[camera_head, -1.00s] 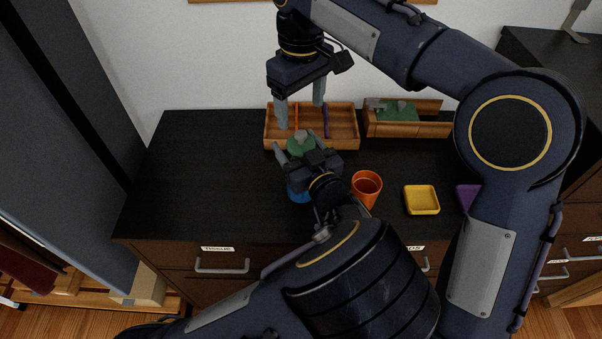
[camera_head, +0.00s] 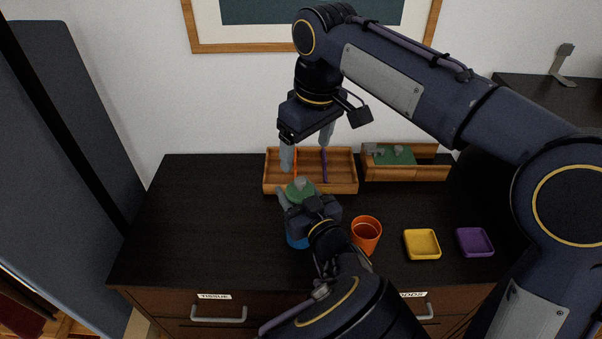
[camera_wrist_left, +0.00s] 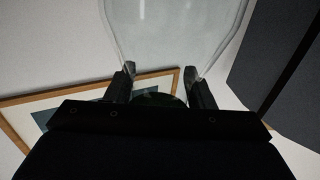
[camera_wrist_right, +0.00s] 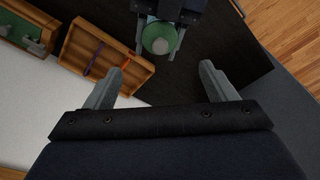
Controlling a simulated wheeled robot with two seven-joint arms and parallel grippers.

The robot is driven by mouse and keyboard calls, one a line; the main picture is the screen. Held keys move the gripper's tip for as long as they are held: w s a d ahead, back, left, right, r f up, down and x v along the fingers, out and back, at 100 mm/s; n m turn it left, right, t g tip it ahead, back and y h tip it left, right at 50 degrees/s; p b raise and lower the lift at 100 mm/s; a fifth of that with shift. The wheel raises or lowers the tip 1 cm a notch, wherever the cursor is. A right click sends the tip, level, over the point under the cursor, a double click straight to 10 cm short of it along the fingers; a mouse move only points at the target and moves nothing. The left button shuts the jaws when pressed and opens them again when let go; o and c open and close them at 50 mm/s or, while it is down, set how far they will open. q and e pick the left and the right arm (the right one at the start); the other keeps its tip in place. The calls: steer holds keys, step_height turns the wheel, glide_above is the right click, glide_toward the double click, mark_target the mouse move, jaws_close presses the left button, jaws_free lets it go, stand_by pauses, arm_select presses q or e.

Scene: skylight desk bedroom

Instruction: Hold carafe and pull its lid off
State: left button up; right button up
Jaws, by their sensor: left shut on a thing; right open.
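The carafe stands on the dark desk top, with its green lid (camera_head: 300,190) and grey knob facing up. Its clear glass body (camera_wrist_left: 178,25) fills the top of the left wrist view, and some blue (camera_head: 297,236) shows low down in the head view. My left gripper (camera_wrist_left: 159,74) is shut on the carafe near the lid, a finger on each side. My right gripper (camera_head: 307,151) is open and empty, above and behind the carafe. In the right wrist view the green lid (camera_wrist_right: 159,39) lies beyond its fingertips, apart from them. My left gripper hides much of the carafe's body.
A wooden tray (camera_head: 343,187) with an orange and a purple stick lies behind the carafe. Right of it is a wooden box (camera_head: 405,173) with green inside. An orange cup (camera_head: 366,236), a yellow dish (camera_head: 422,244) and a purple dish (camera_head: 475,242) stand right. The desk's left is clear.

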mark_target(301, 180)
steer(key=f, duration=0.7)
steer(key=w+a+f, duration=0.1)
steer(key=f, duration=0.2)
steer(key=shift+f, duration=0.15)
steer(key=shift+c, duration=0.2)
steer(key=c, duration=1.1)
steer(key=shift+r, duration=0.2)
steer(key=shift+r, duration=0.95)
steer(key=shift+c, duration=0.3)
steer(key=shift+r, duration=2.05)
arm_select(q)
steer(key=o, duration=1.4)
